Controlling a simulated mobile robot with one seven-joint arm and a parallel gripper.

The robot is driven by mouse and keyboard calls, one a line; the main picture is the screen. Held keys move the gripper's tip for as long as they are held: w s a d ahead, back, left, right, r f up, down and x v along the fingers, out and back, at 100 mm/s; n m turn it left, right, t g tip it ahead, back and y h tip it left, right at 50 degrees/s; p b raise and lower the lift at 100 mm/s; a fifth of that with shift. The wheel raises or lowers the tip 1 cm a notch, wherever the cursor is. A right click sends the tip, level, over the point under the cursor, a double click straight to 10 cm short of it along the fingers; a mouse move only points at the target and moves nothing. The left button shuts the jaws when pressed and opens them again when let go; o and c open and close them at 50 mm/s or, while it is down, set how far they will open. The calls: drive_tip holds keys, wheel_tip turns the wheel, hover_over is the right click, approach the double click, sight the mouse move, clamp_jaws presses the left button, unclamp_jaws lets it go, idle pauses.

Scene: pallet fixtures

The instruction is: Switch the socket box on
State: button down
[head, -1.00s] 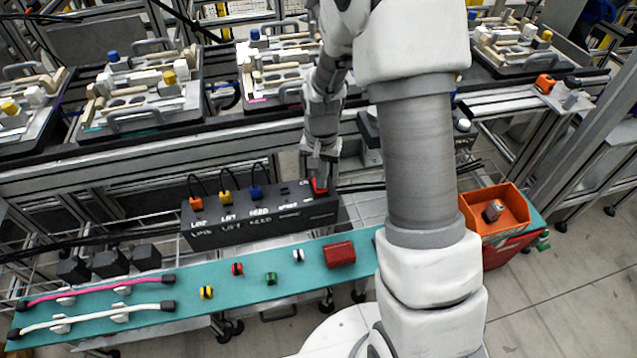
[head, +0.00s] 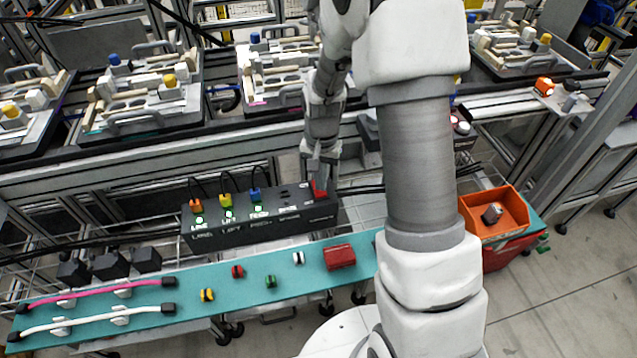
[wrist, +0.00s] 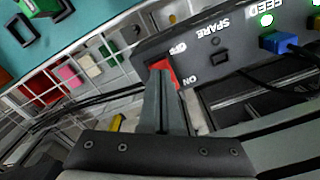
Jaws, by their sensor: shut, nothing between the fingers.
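The black socket box (head: 262,228) stands behind the teal shelf, with orange, yellow and blue plugs in its LINE, LIFT and FEED sockets. A green lamp glows below each of these plugs. The SPARE socket (wrist: 220,57) is empty. The red switch (head: 320,188) is at the box's right end. It also shows in the wrist view (wrist: 160,66), between the OFF and ON marks. My gripper (head: 318,178) is shut and empty, its fingertips (wrist: 161,76) at the switch and partly covering it. Whether they touch it is unclear.
The teal shelf (head: 225,268) in front holds cables, small coloured pieces and a red block (head: 339,257). An orange bin (head: 497,211) stands at its right end. Pallet fixtures (head: 140,90) line the conveyor behind. Black cables run behind the box.

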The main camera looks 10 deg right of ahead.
drive_tip(key=shift+r+p, duration=1.95)
drive_tip(key=shift+r, duration=0.95)
drive_tip(key=s+r+n+t+p, duration=0.1)
drive_tip(key=s+r+p, duration=0.15)
drive_tip(key=r, duration=0.65)
drive_tip(key=s+r+n+t+p, duration=0.15)
drive_tip(key=s+r, duration=0.25)
drive_tip(key=r, duration=0.6)
drive_tip(key=s+r+n+t+p, duration=0.3)
drive_tip(key=s+r, duration=0.9)
drive_tip(key=s, duration=0.2)
drive_tip(key=shift+d+r, duration=0.15)
drive_tip(key=shift+r, duration=0.05)
